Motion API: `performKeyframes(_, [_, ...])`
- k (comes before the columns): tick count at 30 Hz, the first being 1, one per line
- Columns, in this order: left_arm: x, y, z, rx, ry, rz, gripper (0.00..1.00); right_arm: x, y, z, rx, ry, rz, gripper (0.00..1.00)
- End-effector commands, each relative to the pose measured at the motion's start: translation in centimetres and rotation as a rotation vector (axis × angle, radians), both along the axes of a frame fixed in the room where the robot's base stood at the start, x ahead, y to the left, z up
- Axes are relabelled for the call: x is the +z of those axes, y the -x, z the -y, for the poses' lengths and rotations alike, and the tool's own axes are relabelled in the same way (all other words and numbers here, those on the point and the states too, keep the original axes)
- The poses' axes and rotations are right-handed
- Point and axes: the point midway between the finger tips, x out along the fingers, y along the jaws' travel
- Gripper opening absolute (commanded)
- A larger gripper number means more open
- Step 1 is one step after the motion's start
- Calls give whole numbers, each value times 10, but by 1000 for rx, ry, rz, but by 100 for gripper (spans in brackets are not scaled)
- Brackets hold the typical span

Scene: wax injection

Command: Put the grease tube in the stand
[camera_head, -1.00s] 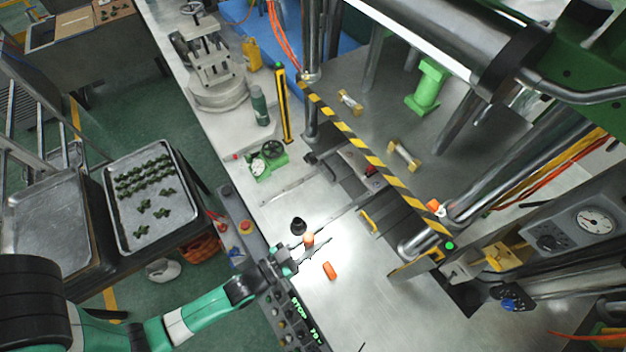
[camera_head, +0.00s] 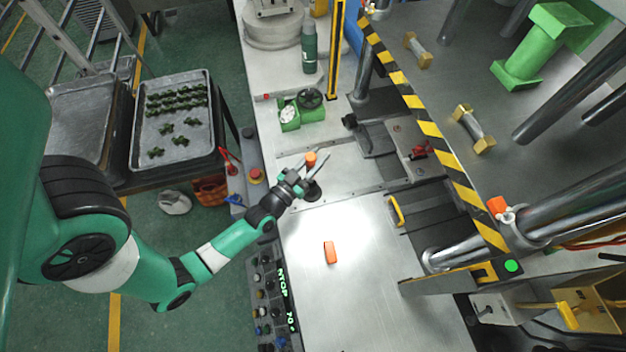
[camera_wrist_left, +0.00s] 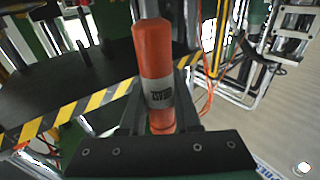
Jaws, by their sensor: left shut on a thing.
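The orange grease tube (camera_wrist_left: 152,60) with a grey label band stands up between the fingers of my left gripper (camera_wrist_left: 160,120) in the left wrist view. In the head view my left gripper (camera_head: 309,172) is shut on the tube, whose orange end (camera_head: 311,158) shows between the fingers. A small black round piece, which looks like the stand (camera_head: 314,194), sits on the metal table just below the gripper in the picture. The gripper partly covers it. The tube appears apart from it, but its lower end is hidden. My right gripper is in neither view.
An orange block (camera_head: 330,252) lies on the bright, mostly clear metal table (camera_head: 350,290). A green gauge box (camera_head: 301,112) stands farther back. A yellow-black striped bar (camera_head: 430,128) and the press lie right. A button panel (camera_head: 268,300) lines the left edge.

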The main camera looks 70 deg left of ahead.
Motion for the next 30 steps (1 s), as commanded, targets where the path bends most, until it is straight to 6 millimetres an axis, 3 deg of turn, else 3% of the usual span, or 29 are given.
performKeyframes(3, [-26, -1, 0, -1, 1, -2, 0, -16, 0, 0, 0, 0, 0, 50])
performKeyframes(6, [-39, -1, 0, -1, 0, -1, 0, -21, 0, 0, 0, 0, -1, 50])
performKeyframes(11, [-44, 0, 0, -2, 1, 0, 0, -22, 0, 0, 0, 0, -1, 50])
performKeyframes(18, [-78, 0, 1, -3, 3, -3, 0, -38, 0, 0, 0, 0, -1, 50])
performKeyframes(23, [-81, 1, 2, -4, 7, -11, 0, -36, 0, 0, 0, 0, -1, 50])
performKeyframes(24, [-82, 1, 2, -4, 8, -14, 33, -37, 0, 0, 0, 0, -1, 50])
performKeyframes(28, [-80, 1, 2, -4, 6, -10, 56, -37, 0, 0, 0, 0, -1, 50])
performKeyframes(30, [-79, 0, 2, -4, 6, -8, 61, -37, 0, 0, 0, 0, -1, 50])
